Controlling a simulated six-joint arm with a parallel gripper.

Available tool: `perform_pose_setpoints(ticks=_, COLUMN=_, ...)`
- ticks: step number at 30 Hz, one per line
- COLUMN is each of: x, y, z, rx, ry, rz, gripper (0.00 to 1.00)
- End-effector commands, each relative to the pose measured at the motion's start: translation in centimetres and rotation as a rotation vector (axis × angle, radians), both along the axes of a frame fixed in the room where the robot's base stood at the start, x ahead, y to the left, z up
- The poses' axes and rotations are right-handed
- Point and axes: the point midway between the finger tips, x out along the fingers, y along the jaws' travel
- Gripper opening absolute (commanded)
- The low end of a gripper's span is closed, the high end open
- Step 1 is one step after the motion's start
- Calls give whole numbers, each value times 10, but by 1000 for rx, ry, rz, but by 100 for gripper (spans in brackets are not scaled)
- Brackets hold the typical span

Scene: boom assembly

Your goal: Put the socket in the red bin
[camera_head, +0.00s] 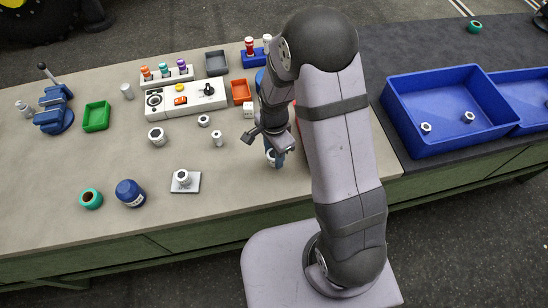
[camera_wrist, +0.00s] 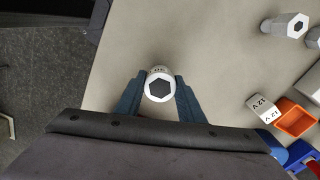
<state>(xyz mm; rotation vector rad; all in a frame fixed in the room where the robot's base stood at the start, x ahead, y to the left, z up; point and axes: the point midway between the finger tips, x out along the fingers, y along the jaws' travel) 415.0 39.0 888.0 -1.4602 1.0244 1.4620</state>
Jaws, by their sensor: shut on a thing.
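A pale socket (camera_wrist: 159,85) with a dark hexagonal hole stands between the fingertips of my gripper (camera_wrist: 158,95) in the wrist view. My gripper is shut on it, one finger on each side. In the head view my gripper (camera_head: 275,150) points down over the bench with the socket (camera_head: 271,158) low between its fingers; whether it touches the bench I cannot tell. A small orange-red bin (camera_head: 241,91) stands behind my gripper, and also shows in the wrist view (camera_wrist: 296,118). A red edge (camera_head: 297,118) shows beside my arm, mostly hidden by it.
White 12V blocks (camera_head: 249,110) stand by the orange-red bin. A white control box (camera_head: 186,97), a green bin (camera_head: 96,116) and several loose sockets and nuts lie to the left. A large blue bin (camera_head: 448,145) holds two nuts at right.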

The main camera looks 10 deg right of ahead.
Motion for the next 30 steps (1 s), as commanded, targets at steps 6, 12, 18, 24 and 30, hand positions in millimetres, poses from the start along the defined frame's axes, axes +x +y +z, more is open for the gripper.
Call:
perform_pose_setpoints(ticks=6, x=2, y=0, z=33, rx=1, ry=-8, rz=0, gripper=4)
perform_pose_setpoints(ticks=12, x=2, y=0, z=58, rx=0, ry=-6, rz=0, gripper=4)
perform_pose_setpoints(ticks=18, x=1, y=0, z=70, rx=0, ry=-2, rz=0, gripper=4)
perform_pose_setpoints(ticks=24, x=5, y=-5, z=72, rx=0, ry=-3, rz=-13, gripper=4)
perform_pose_setpoints(ticks=30, x=26, y=-40, z=70, rx=0, ry=-4, rz=-90, gripper=4)
